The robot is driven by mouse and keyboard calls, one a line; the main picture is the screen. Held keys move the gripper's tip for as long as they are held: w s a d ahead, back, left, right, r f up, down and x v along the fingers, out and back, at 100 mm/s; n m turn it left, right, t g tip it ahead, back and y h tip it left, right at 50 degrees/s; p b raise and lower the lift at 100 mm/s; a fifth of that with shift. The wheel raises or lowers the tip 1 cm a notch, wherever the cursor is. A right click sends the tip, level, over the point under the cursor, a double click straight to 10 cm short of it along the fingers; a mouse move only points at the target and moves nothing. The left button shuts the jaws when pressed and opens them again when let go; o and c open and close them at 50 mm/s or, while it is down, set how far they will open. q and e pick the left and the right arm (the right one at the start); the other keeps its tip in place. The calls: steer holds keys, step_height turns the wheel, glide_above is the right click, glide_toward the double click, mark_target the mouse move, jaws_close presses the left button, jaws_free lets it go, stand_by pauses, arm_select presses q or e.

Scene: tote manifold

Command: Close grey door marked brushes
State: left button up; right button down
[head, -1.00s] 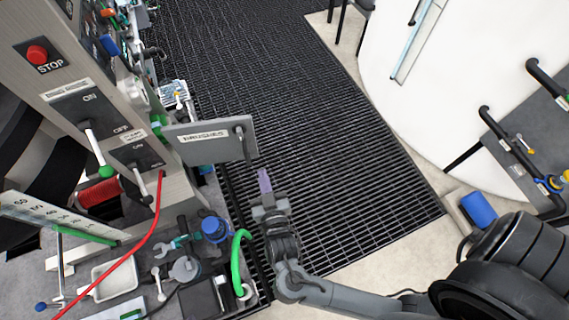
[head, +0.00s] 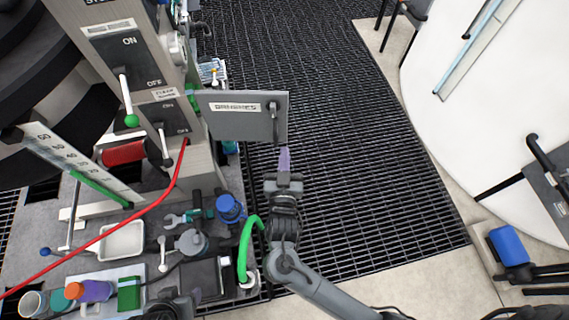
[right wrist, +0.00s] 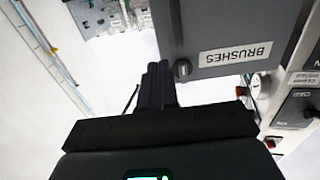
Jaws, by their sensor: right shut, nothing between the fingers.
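The grey door marked BRUSHES (head: 235,122) stands swung out from the side of the machine column in the head view, with a dark handle near its free edge. It also shows in the right wrist view (right wrist: 210,25), its label upside down, with a round dark knob. My right gripper (head: 284,160) is shut and empty, just below the door's free lower corner in the head view. In the right wrist view its fingers (right wrist: 156,75) are together, left of the knob. I cannot tell whether they touch the door. My left gripper is not clearly in view.
The machine column (head: 130,65) with switch levers stands at left. Below it a workbench holds a white tray (head: 122,241), a blue-capped container (head: 230,208), a green hose (head: 246,245) and a red cable (head: 120,228). Open black grating (head: 370,170) lies right of the door.

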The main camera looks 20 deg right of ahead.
mark_target(286, 120)
steer(key=x, duration=0.9)
steer(key=shift+w, duration=0.2)
steer(key=shift+d, duration=0.1)
